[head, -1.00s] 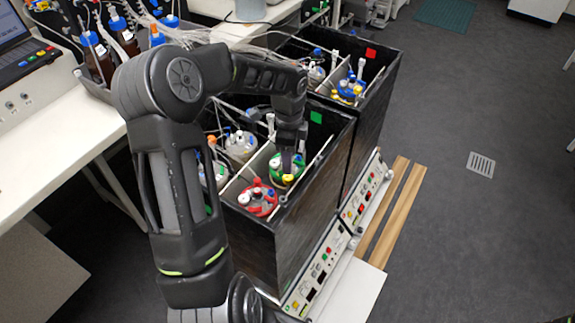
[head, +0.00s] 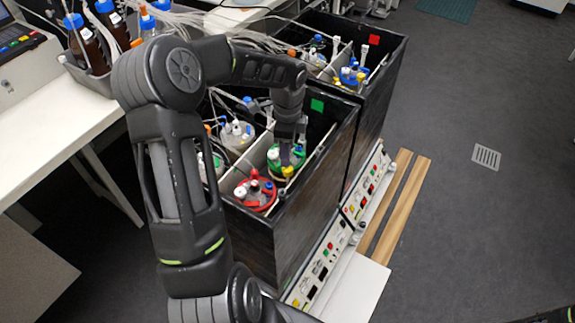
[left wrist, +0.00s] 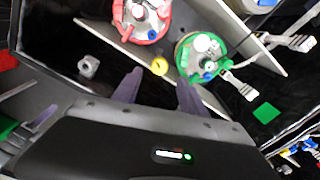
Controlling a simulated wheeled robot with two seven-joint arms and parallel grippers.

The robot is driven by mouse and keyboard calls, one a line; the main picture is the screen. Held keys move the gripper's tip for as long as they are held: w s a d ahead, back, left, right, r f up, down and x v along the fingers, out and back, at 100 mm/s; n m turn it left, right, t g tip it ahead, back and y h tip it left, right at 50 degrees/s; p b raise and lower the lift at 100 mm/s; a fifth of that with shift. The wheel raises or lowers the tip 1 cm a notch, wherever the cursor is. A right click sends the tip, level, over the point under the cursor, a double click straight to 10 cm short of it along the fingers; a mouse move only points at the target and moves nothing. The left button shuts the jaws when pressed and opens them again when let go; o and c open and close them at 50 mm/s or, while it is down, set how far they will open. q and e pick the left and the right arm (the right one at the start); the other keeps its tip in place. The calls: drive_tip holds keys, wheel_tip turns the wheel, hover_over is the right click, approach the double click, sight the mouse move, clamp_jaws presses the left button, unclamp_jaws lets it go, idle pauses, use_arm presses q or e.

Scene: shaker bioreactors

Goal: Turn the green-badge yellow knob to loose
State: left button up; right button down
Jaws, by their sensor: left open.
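The yellow knob (head: 288,171) is a small round cap by the green-ringed vessel (head: 297,160) in the near black box. In the left wrist view the yellow knob (left wrist: 160,66) lies between the red-ringed vessel (left wrist: 140,15) and the green-ringed vessel (left wrist: 178,55), just past my fingertips. My left gripper (head: 287,146) reaches down into the box beside the green-ringed vessel. In the left wrist view my left gripper (left wrist: 158,82) is open and empty, its two dark fingers apart. The green badge (head: 317,105) is on the box's inner wall.
The box has tall black walls (head: 318,170) and a grey divider (head: 245,165). Tubes and caps crowd the vessels. A second box with a red badge (head: 376,40) stands behind.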

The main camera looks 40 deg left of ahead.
use_arm(q)
wheel_tip(320, 180, down, 7)
drive_tip(key=shift+f+p, duration=0.1)
drive_tip(key=shift+p, duration=0.25)
clamp_jaws()
idle(0.5)
